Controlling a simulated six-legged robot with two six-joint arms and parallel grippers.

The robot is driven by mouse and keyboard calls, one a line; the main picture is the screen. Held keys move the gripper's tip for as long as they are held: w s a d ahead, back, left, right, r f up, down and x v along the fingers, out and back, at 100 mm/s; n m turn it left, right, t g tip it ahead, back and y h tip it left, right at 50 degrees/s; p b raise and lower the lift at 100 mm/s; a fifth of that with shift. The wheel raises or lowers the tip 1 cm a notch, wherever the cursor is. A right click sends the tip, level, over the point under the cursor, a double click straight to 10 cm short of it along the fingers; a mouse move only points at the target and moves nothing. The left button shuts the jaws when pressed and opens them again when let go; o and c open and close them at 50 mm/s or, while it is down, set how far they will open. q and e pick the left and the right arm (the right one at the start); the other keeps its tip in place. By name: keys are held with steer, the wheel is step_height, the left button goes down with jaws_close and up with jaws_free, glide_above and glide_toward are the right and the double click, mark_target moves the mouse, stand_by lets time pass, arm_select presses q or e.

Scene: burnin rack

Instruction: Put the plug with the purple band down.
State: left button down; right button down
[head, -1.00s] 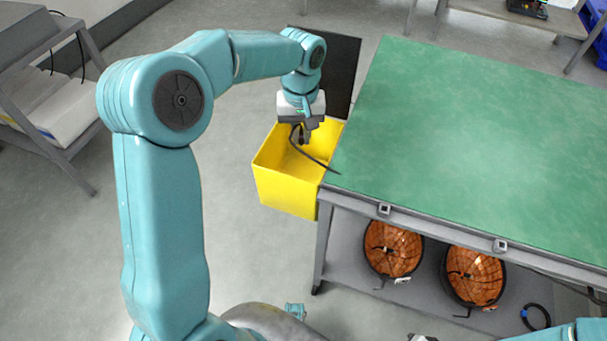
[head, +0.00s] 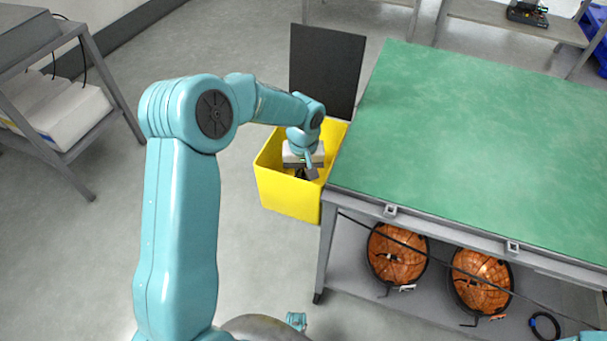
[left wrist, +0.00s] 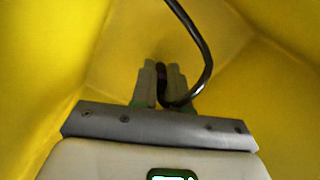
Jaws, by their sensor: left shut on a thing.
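My left gripper (head: 306,176) is down inside the yellow bin (head: 288,196), below its rim. In the left wrist view its fingers (left wrist: 162,75) are closed on a dark plug (left wrist: 161,72), mostly hidden between them. A faint purplish tint shows on the plug. Its black cable (left wrist: 203,50) loops to the right of the fingers and runs up out of the picture. Yellow bin walls (left wrist: 50,50) surround the gripper in that view. I cannot tell whether the plug touches the bin's floor. My right gripper is not in view.
A green-topped table (head: 470,140) stands right beside the bin. Two orange-brown round things (head: 397,255) sit on its lower shelf. A dark panel (head: 325,70) stands behind the bin. A grey rack (head: 75,130) is at the left, with clear floor between.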

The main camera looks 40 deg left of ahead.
arm_select(q)
steer(key=shift+f, duration=0.1)
steer(key=c, duration=1.5)
jaws_free()
steer(key=shift+f, duration=0.1)
steer(key=shift+c, duration=0.2)
steer(key=o, duration=0.4)
steer(key=shift+r, duration=0.35)
step_height(320, 180, up, 12)
steer(key=p, duration=0.2)
steer(key=shift+f+p, duration=0.1)
steer(key=shift+p, duration=0.2)
